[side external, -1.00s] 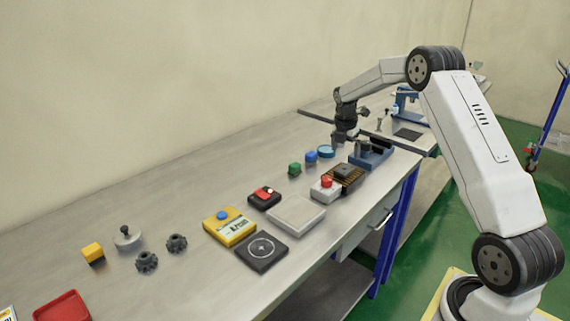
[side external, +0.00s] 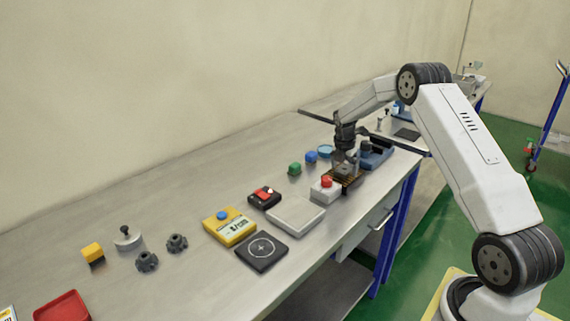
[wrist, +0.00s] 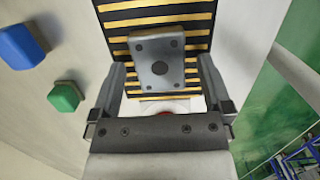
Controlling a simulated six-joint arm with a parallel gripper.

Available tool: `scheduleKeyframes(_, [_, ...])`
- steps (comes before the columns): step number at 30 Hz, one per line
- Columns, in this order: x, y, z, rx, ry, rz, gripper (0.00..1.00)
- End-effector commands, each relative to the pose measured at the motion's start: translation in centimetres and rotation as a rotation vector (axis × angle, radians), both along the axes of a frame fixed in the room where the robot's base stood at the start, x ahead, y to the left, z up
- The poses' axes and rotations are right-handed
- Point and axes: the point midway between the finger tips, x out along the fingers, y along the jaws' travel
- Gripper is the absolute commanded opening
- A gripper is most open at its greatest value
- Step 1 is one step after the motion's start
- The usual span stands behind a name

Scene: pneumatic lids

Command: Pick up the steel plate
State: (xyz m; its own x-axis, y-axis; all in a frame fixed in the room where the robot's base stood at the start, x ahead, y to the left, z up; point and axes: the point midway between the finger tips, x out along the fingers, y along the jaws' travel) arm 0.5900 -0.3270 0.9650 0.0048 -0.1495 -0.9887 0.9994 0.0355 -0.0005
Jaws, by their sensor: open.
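The steel plate (wrist: 157,63) is a grey square with small corner holes and a dark round centre. It lies on a black and yellow striped block in the wrist view. My gripper (wrist: 160,75) is open, with one finger on each side of the plate's near part and visible space between them. In the side external view my gripper (side external: 345,168) is low over the striped block (side external: 348,182) and hides most of the plate. I cannot tell the exact height of the fingertips above the block.
A white box with a red button (side external: 326,184) stands just beside the striped block. Blue (side external: 311,157) and green (side external: 295,169) pieces lie to the left. A blue fixture (side external: 375,155) stands close behind on the right.

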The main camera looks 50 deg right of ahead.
Motion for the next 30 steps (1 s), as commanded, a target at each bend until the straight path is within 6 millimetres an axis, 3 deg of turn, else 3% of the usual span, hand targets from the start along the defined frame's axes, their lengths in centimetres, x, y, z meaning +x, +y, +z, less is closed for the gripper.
scheduleKeyframes(16, [0.01, -0.06, -0.28, -0.001, -0.001, 0.000, 1.00])
scheduleKeyframes(17, [0.01, -0.06, -0.28, -0.001, -0.001, 0.000, 0.97])
scheduleKeyframes(26, [0.01, -0.05, -0.29, -0.001, -0.001, 0.000, 0.02])
scheduleKeyframes(30, [0.07, -0.09, -0.18, -0.002, -0.003, 0.000, 0.00])
